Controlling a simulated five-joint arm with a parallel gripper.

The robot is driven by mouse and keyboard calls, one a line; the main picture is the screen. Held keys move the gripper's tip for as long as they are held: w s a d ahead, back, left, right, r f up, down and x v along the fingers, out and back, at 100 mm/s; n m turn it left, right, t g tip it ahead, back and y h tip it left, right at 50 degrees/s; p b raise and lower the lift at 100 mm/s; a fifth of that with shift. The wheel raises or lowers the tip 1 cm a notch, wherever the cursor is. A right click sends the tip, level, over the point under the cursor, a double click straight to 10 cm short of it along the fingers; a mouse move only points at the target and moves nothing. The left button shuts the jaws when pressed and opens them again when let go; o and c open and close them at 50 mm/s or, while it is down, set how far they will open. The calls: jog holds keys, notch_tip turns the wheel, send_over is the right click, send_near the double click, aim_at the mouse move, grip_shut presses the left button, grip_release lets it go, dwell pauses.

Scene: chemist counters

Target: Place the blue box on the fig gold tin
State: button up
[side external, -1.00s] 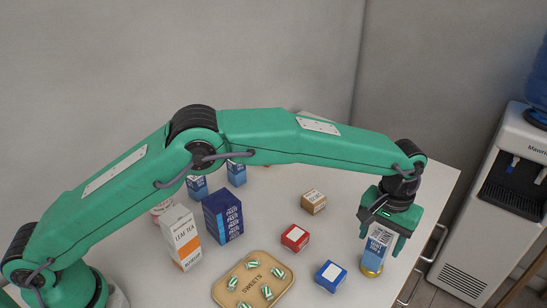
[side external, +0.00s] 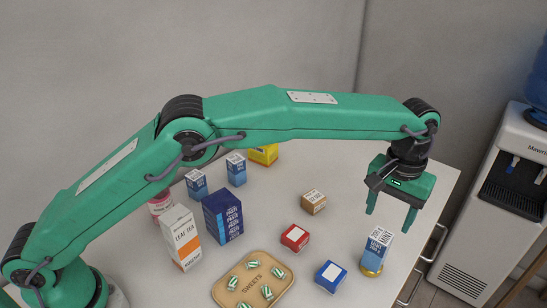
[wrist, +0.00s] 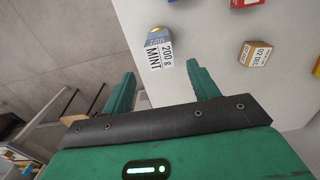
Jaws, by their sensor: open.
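A blue and white box marked MINT (side external: 379,246) stands on a small gold tin (side external: 371,271) near the counter's right edge. The box looks about upright on it; the tin's label cannot be read. In the wrist view the box's white marked top (wrist: 166,52) shows beyond my fingertips, and the tin is mostly hidden. My gripper (side external: 391,213) is open and empty above the box, clear of it; its two fingers also show in the wrist view (wrist: 161,70).
A small blue box with a white top (side external: 331,276), a red box (side external: 295,237) and a brown box (side external: 313,201) lie left of the tin. A sweets tray (side external: 225,293), a leaf tea carton (side external: 181,238) and a dark blue carton (side external: 223,216) stand further left. A water cooler (side external: 480,200) is beyond the counter.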

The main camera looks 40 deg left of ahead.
jog(key=s+a+r+t, duration=0.1)
jog(key=s+a+r, duration=0.3)
jog(key=a+r, duration=0.55)
jog(key=s+a+r+t, duration=0.2)
jog(key=s+a+r, duration=0.25)
jog(key=a, duration=0.95)
jog(key=s+a+f+t, duration=0.1)
jog(key=s+a+f, duration=0.1)
jog(key=s+a, duration=0.4)
jog(key=s+a+f+t, duration=0.1)
jog(key=s+a+f, duration=0.2)
jog(key=s+a, duration=0.4)
jog(key=s, duration=0.6)
jog(key=shift+a+t, duration=0.25)
jog(key=shift+t, duration=0.05)
